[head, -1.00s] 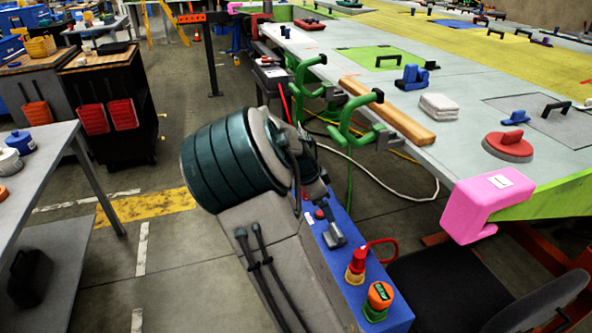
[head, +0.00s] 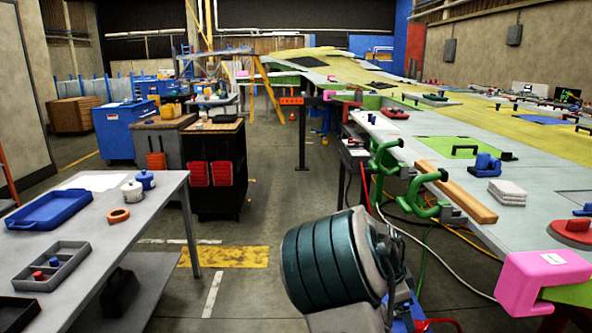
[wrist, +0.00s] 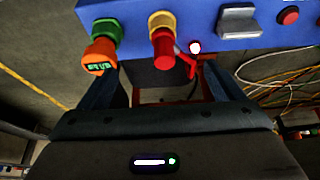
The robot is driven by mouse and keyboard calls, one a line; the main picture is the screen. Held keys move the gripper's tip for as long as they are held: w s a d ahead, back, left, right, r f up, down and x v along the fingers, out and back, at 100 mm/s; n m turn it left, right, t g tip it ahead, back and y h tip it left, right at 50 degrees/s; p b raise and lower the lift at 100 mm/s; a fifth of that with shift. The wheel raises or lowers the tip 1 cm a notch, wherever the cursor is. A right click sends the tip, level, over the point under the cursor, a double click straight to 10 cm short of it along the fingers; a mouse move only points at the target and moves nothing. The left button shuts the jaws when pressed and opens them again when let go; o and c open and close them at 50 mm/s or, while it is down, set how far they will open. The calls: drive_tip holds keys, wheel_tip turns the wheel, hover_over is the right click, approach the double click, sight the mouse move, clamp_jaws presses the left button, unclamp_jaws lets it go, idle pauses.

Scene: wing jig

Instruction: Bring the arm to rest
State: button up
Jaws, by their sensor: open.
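My arm (head: 335,262) shows in the head view at the bottom right of centre, folded with its dark ribbed joint forward. My gripper (wrist: 155,82) shows in the wrist view, its two fingers apart with nothing held between them. Beyond the fingers is a blue panel (wrist: 185,42). I cannot tell the exact gap between the fingers and the panel. The gripper itself is not clear in the head view.
The long work table (head: 445,215) runs along the right, with green clamps (head: 420,195) and a pink block (head: 540,285) at its edge. A grey table (head: 150,215) with trays stands on the left.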

drive_tip(key=s+a+r+n+t+y+p, duration=0.1)
drive_tip(key=s+a+r+n+p, duration=0.3)
drive_tip(key=s+r+n, duration=0.5)
drive_tip(key=s+a+r+n+t+y+p, duration=0.1)
drive_tip(key=s+a+r+n+y+p, duration=0.2)
drive_tip(key=s+a+r+n, duration=0.4)
drive_tip(key=s+r+n+p, duration=0.1)
drive_tip(key=s+r, duration=0.1)
drive_tip(key=s, duration=0.7)
drive_tip(key=shift+s+n+t, duration=0.3)
drive_tip(key=shift+n+t, duration=0.1)
drive_tip(key=shift+d, duration=0.1)
